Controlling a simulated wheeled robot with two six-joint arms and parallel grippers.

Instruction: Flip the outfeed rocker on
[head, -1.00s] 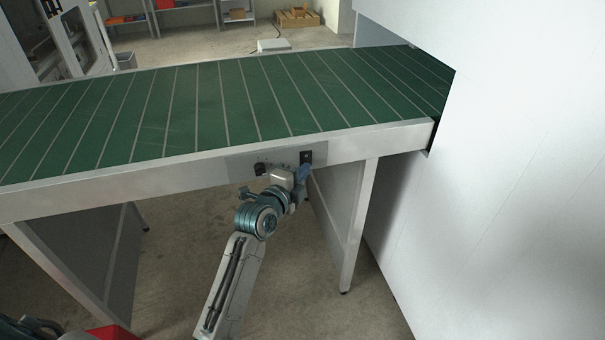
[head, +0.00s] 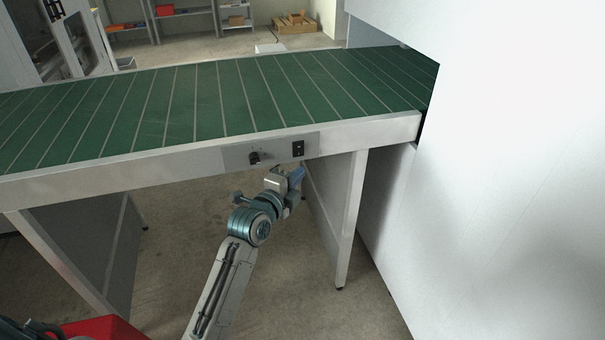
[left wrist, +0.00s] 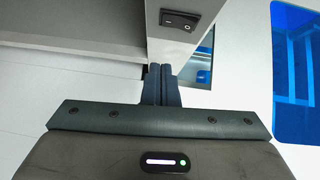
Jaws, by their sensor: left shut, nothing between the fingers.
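The outfeed rocker (head: 298,148) is a small black switch on the grey panel (head: 275,150) set in the front rail of the green conveyor. In the left wrist view the rocker (left wrist: 180,19) shows near the top, with a line mark and a circle mark; which side is pressed I cannot tell. My left gripper (head: 298,175) is just below the rail, under the rocker and apart from it. Its fingers (left wrist: 161,72) are closed together and empty. My right gripper is not in view.
A black knob (head: 255,158) sits on the panel to the left of the rocker. The green conveyor bed (head: 190,108) is bare. A conveyor leg panel (head: 335,215) stands right of my gripper, and a large white housing (head: 490,200) lies further right.

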